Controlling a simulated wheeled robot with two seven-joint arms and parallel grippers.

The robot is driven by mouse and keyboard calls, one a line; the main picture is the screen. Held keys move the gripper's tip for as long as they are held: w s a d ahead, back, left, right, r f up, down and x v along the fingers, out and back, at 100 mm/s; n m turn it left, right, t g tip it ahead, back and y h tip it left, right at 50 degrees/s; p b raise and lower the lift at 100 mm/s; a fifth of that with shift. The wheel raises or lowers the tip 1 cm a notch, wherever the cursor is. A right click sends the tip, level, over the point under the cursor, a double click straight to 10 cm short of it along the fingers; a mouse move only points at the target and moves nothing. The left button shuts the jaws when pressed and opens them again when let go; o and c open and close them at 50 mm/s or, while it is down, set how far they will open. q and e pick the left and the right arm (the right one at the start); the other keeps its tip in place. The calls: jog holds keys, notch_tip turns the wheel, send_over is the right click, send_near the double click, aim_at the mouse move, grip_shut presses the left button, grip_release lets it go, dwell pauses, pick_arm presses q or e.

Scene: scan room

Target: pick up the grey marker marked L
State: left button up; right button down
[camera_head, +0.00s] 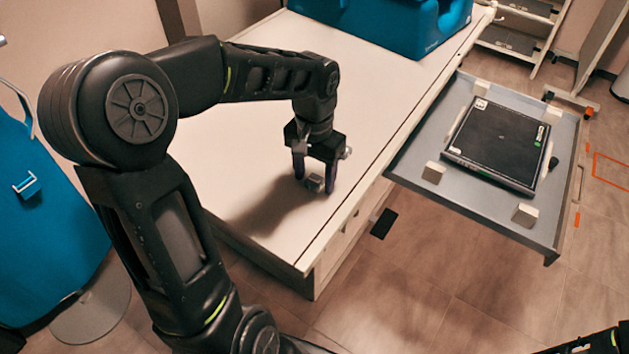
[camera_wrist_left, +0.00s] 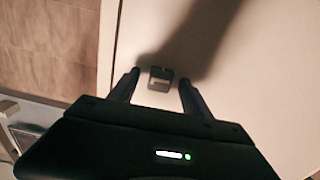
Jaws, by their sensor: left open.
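The grey marker (camera_head: 314,182) is a small grey block lying on the white table top (camera_head: 370,95). In the left wrist view the marker (camera_wrist_left: 160,79) shows a paler band, but no letter is readable. My left gripper (camera_head: 315,187) points down at it, open, with a finger on either side of the marker in the head view. In the wrist view the marker sits between and slightly beyond the fingertips (camera_wrist_left: 158,79). I cannot tell whether the fingers touch it. Only a dark part of my right arm shows at the lower right, with no fingertips visible.
A blue padded piece (camera_head: 400,22) stands at the table's back. Right of the table, a grey tray (camera_head: 460,190) holds a black flat panel (camera_head: 497,140) and several pale blocks. The table's front edge is close to the gripper. The table around the marker is clear.

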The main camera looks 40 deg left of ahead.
aim_at(315, 179)
pick_arm(q)
grip_shut()
dwell(0.5)
jog(key=shift+r, duration=0.15)
notch_tip(315, 179, up, 10)
dwell(0.5)
dwell(0.5)
